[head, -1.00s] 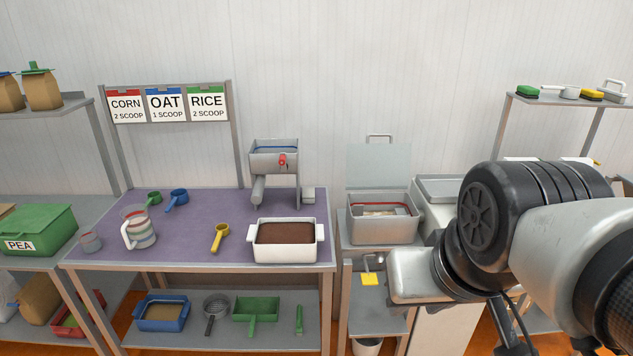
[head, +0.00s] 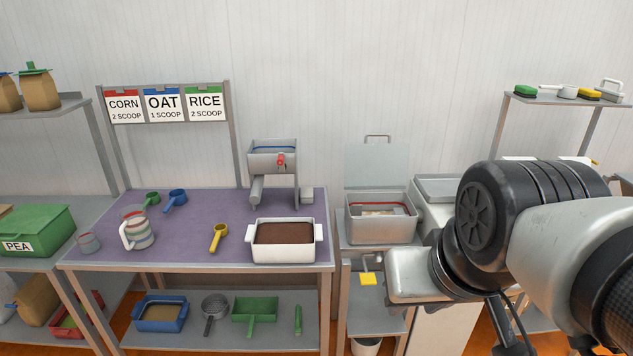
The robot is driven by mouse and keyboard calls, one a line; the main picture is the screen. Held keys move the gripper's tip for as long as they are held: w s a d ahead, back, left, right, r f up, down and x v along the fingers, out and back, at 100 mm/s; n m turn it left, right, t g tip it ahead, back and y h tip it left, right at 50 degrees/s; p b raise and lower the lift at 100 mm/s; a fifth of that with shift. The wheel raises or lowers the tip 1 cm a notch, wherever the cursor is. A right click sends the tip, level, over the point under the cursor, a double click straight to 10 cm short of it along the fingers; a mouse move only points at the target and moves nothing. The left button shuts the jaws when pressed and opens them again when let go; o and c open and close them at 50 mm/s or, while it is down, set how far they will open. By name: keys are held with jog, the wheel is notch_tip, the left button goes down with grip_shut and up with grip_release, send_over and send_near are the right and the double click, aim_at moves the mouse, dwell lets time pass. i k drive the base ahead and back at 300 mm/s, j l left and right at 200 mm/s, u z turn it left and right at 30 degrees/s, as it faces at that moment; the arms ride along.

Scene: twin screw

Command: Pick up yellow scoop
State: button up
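The yellow scoop (head: 219,237) lies on the purple mat of the table, just left of a white tray filled with brown material. Its round bowl is at the back and its handle points toward the front edge. My arm fills the right side of the head view, well to the right of the scoop. My gripper's fingers do not show, so I cannot see whether they hold anything.
The white tray (head: 284,260) stands right of the scoop. A striped jug (head: 140,229), a blue scoop (head: 175,199) and a green scoop (head: 152,198) are on the left. A metal mill (head: 273,160) stands behind. The purple mat (head: 190,222) has free room around the scoop.

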aim_at(218, 239)
jog(key=i+j+z, duration=0.1)
jog(key=j, duration=0.25)
jog(key=i+j, duration=0.25)
jog(key=j, duration=0.15)
jog(key=i+j+z, duration=0.15)
jog(key=j, duration=0.2)
jog(key=i+j, duration=0.15)
jog(key=j, duration=0.25)
jog(key=i+j+z, duration=0.15)
jog(key=j, duration=0.25)
jog(key=i+j, duration=0.1)
jog(key=j, duration=0.3)
jog(key=i+j+z, duration=0.15)
jog(key=j, duration=0.25)
